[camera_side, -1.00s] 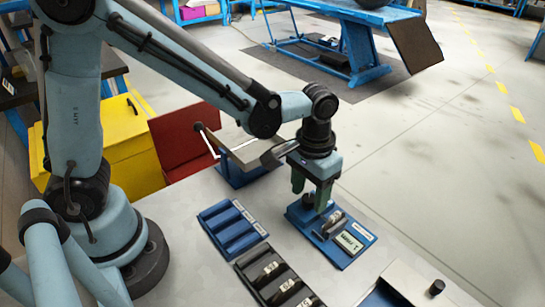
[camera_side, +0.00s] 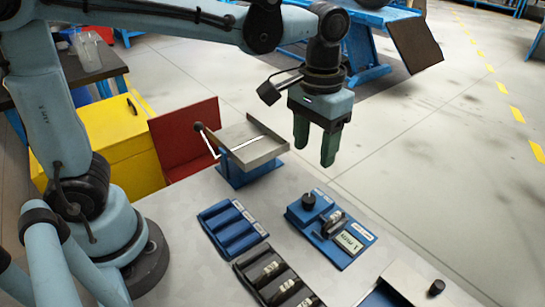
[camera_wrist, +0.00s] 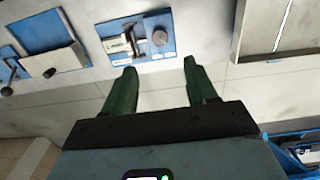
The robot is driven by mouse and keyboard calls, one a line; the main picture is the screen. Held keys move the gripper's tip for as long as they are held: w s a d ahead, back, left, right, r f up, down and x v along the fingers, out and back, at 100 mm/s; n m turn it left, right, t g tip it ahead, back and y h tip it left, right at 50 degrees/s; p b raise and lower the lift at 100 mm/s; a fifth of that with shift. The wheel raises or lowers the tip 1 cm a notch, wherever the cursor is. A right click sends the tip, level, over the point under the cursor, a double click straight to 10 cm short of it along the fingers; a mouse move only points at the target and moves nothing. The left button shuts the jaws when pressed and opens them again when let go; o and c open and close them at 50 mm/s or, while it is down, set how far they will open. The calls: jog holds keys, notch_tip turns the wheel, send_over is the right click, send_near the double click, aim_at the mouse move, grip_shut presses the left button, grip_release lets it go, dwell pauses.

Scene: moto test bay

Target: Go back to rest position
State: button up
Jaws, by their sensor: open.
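My gripper (camera_side: 316,148) is raised in the air above the far edge of the table in the side view, with its two green fingers pointing down, apart and empty. In the wrist view the green fingers of my gripper (camera_wrist: 162,82) stand apart with nothing between them. The blue test device (camera_side: 331,229) with a black knob, a small display and a cylindrical part in its cradle sits on the table below my gripper. The device also shows beyond the fingertips in the wrist view (camera_wrist: 160,54).
An empty blue tray (camera_side: 232,229) and a dark tray (camera_side: 275,279) with several cylindrical parts lie on the table. A metal tray on a blue stand (camera_side: 252,147) and a red panel (camera_side: 184,139) are behind. A yellow cabinet (camera_side: 115,140) stands left. Floor right of the table is clear.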

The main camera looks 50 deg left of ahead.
jog(key=shift+a, duration=0.1)
jog(key=s+a+f+t, duration=0.1)
jog(key=s+a+t, duration=0.1)
jog(key=a, duration=0.4)
jog(key=s+a+f+t, duration=0.1)
jog(key=s+a+t, duration=0.2)
jog(key=a+t, duration=0.2)
jog(key=shift+s+a+f, duration=0.2)
jog(key=shift+s+a, duration=0.05)
jog(key=shift+a, duration=0.15)
dwell(1.7)
